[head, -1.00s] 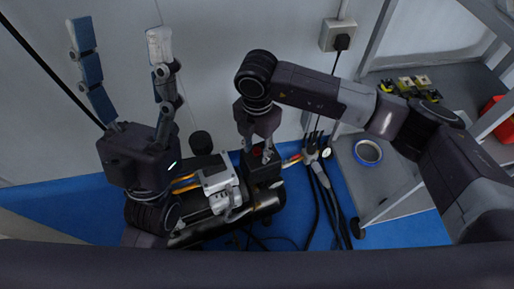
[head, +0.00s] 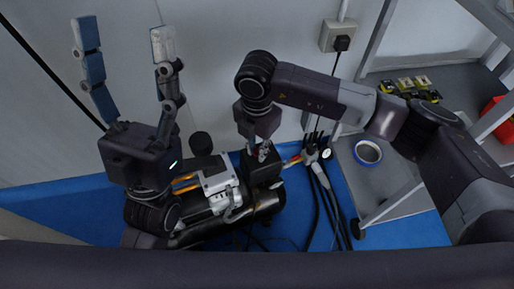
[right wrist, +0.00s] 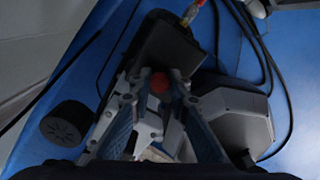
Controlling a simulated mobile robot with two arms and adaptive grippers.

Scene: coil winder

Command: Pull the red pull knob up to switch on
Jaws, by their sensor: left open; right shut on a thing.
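The red pull knob (right wrist: 160,83) sits on a dark box-shaped housing (right wrist: 165,50) in the right wrist view. My right gripper (right wrist: 159,80) is shut on the knob, with one fingertip on each side of it. In the head view my right gripper (head: 262,152) points down at the dark housing (head: 262,170), and its fingers mostly hide the knob. My left gripper (head: 124,38) is open and empty, fingers pointing up, in front of the wall and away from the machine.
A black tank with a grey motor block (head: 217,183) stands left of the housing on the blue floor (head: 400,232). A round black cap (right wrist: 68,123) is beside it. Cables (head: 325,195) run to the right. A shelf with a tape roll (head: 367,152) stands at right.

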